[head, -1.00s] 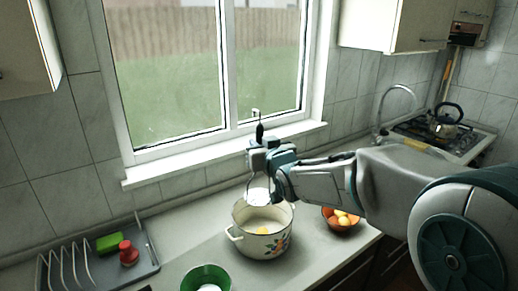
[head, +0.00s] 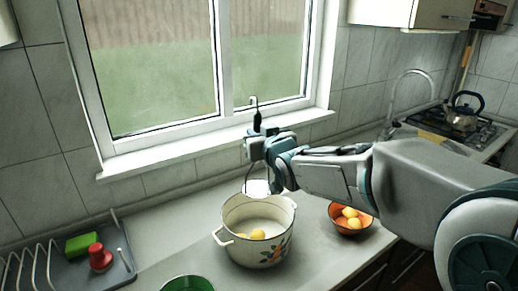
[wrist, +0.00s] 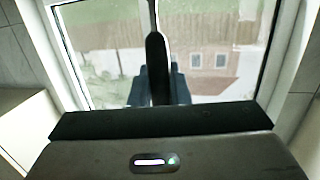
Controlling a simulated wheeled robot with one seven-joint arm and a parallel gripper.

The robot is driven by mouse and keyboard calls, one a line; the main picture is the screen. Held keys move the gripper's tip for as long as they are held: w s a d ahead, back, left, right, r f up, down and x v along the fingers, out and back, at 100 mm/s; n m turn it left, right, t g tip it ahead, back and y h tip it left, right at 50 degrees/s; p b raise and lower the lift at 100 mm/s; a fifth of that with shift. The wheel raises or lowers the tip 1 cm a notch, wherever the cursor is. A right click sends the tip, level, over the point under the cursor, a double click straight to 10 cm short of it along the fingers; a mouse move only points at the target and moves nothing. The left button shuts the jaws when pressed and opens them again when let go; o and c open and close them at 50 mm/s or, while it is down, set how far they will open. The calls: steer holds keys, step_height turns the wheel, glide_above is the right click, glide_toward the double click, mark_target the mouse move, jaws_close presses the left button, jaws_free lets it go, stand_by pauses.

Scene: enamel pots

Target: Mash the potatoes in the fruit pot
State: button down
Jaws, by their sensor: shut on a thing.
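The fruit pot (head: 262,237) is cream enamel with a fruit picture on its side and two handles, and it stands on the counter. Pale yellow potatoes (head: 257,234) lie inside it. My gripper (head: 257,150) is above the back of the pot, shut on the dark handle of a masher (head: 257,187). The handle (wrist: 156,65) also shows upright in the wrist view. The masher's pale head hangs at the pot's back rim; I cannot tell how far it is inside.
An orange bowl (head: 350,218) of potatoes stands right of the pot. A green bowl (head: 188,284) is at the front. A grey dish rack (head: 65,270) with a green sponge (head: 82,243) and a red-topped item (head: 100,257) is at left. The window (head: 190,75) is behind.

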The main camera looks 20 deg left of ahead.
mark_target(258, 185)
steer(key=shift+a+f+b, duration=0.15)
steer(key=shift+f+b, duration=0.55)
steer(key=shift+f, duration=0.75)
step_height(258, 185, down, 12)
steer(key=b, duration=1)
steer(key=shift+r+b, duration=0.1)
steer(key=shift+b, duration=0.3)
steer(key=shift+f+b, duration=0.6)
steer(key=shift+b, duration=0.05)
steer(key=shift+r, duration=0.15)
steer(key=shift+s+r, duration=0.1)
steer(key=shift+r, duration=0.05)
